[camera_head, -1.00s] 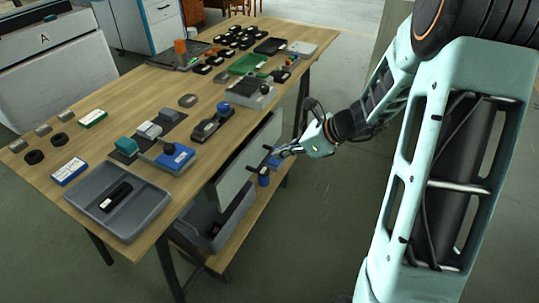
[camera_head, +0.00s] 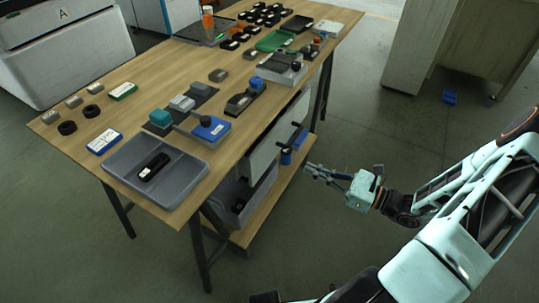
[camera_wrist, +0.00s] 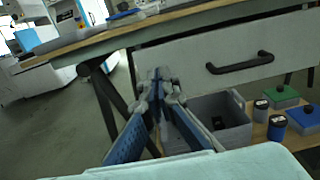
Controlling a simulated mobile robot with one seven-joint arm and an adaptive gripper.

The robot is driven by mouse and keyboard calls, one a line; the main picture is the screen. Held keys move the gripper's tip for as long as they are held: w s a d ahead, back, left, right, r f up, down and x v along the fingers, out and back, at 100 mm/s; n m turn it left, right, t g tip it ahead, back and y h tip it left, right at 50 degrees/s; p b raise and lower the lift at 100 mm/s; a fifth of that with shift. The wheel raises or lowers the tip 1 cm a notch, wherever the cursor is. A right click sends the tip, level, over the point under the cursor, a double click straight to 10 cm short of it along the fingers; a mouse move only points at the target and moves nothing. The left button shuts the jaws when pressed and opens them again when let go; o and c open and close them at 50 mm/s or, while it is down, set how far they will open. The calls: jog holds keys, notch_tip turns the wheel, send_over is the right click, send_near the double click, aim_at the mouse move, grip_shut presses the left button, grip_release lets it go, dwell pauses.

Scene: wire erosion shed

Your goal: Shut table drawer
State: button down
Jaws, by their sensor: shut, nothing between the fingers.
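The table drawer has a pale front panel (camera_head: 262,156) under the right-hand edge of the wooden table (camera_head: 150,205). The panel also shows in the wrist view (camera_wrist: 185,62), with a dark bar handle (camera_wrist: 240,63). The panel sits close under the tabletop edge and no drawer interior shows. Whether a small gap remains cannot be told. My gripper (camera_head: 309,170) is shut and empty, apart from the panel, out over the floor to its right. In the wrist view its fingers (camera_wrist: 157,85) point toward the left part of the panel.
A lower shelf holds a grey bin (camera_wrist: 225,120), a blue-and-black container (camera_wrist: 277,127) and coloured boxes (camera_wrist: 282,97). A grey tray (camera_head: 190,190) sits on the near tabletop corner. A cabinet (camera_head: 415,45) stands at upper right. Floor between is mostly clear.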

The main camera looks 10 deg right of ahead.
jog(key=b+x, duration=0.2)
jog(key=x, duration=1.1)
jog(key=shift+w+a, duration=0.3)
jog(key=shift+a, duration=0.05)
jog(key=shift+p+x, duration=0.5)
jog(key=shift+x, duration=2.1)
jog(key=shift+d, duration=0.15)
jog(key=p, duration=0.2)
send_near(262, 148)
jog(key=shift+v, duration=1.15)
